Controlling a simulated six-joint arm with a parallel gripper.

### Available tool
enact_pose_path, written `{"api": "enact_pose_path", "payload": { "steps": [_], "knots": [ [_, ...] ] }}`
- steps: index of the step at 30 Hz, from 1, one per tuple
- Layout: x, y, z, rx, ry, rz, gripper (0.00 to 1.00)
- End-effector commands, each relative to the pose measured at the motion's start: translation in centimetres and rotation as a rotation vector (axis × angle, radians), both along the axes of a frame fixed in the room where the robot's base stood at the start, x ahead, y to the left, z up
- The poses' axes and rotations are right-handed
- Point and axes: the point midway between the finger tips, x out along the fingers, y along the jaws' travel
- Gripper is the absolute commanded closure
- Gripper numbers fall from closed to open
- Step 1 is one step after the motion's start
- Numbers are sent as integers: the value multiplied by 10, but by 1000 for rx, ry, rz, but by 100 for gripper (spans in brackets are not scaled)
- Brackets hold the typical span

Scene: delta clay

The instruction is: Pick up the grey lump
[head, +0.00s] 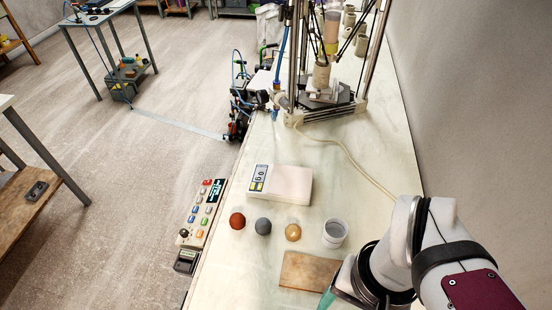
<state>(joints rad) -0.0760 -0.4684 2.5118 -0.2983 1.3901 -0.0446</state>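The grey lump (263,226) is a small round ball on the pale bench, between a red-brown lump (237,221) on its left and a tan lump (292,232) on its right. It looks clear of both. My arm comes in from the lower right. Its end is at the bottom of the head view, beside the wooden board and right of and nearer than the grey lump. Only a teal part of my gripper (327,299) shows at the picture's bottom edge. The fingertips are not clear, so I cannot tell whether it is open or holds anything.
A white scale (281,184) sits behind the lumps. A grey-white cup (334,233) stands right of the tan lump, and a wooden board (306,271) lies in front. A button panel (203,213) lines the left bench edge. A delta printer (325,95) stands farther back, with a hose nearby.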

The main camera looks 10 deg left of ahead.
Motion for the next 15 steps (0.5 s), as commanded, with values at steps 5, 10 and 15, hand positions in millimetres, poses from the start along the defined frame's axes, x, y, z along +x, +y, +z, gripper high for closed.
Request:
{"api": "enact_pose_path", "payload": {
  "steps": [5, 10, 15],
  "knots": [
    [67, 20, -22, -351, 201, 942, 33],
    [130, 128, -73, -792, 385, 1914, 33],
    [125, 229, -123, -1155, 505, 2464, 33]
  ]
}}
